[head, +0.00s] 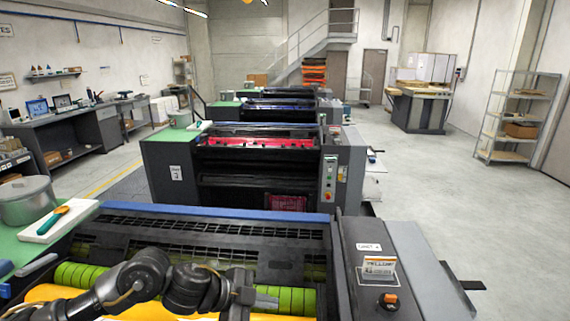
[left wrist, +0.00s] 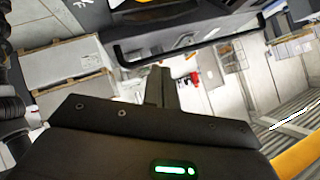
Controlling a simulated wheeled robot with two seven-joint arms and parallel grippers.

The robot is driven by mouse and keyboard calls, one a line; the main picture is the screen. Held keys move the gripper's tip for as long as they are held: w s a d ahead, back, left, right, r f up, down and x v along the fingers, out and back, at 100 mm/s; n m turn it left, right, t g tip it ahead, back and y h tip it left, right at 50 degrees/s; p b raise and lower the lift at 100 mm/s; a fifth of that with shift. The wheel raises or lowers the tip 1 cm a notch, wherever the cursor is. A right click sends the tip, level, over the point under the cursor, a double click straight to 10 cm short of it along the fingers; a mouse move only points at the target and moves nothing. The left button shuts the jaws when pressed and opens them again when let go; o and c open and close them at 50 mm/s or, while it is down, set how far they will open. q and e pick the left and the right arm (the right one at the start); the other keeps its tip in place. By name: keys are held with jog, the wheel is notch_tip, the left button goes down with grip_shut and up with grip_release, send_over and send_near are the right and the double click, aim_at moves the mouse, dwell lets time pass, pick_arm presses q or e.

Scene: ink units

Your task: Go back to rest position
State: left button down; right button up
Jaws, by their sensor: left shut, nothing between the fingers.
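My left arm reaches in from the lower left of the head view, low over the nearest ink unit. My left gripper (head: 262,298) is in front of the unit's green and yellow rollers. It also shows in the left wrist view (left wrist: 161,82), where its fingers are together with nothing between them. I cannot tell from the head view how far it is above the rollers. My right gripper is in neither view.
A metal pot (head: 27,200) and a white tray (head: 60,222) stand at the left. More units stand behind. Open floor (head: 450,200) lies to the right.

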pick_arm(q)
jog(key=s+a+f+n+y, duration=0.5)
jog(key=s+a+f+n, duration=0.45)
jog(key=s, duration=0.45)
jog(key=s+a+f+n+y, duration=0.5)
jog(key=s+a+f+n, duration=0.5)
jog(key=s, duration=0.3)
notch_tip(320, 180, down, 31)
jog(key=s+a+g+b, duration=0.1)
jog(key=s+g+b, duration=0.1)
jog(key=b, duration=0.5)
jog(key=s+a+f+b, duration=0.1)
jog(key=s+f+b, duration=0.1)
jog(key=s+f, duration=0.6)
jog(key=s+a+f+g+b, duration=0.1)
jog(key=s+a+f+b, duration=0.1)
jog(key=s+f, duration=0.6)
notch_tip(320, 180, down, 6)
jog(key=shift+s+f+m+b, duration=0.25)
jog(key=shift+m+b, duration=0.1)
jog(key=shift+b, duration=0.25)
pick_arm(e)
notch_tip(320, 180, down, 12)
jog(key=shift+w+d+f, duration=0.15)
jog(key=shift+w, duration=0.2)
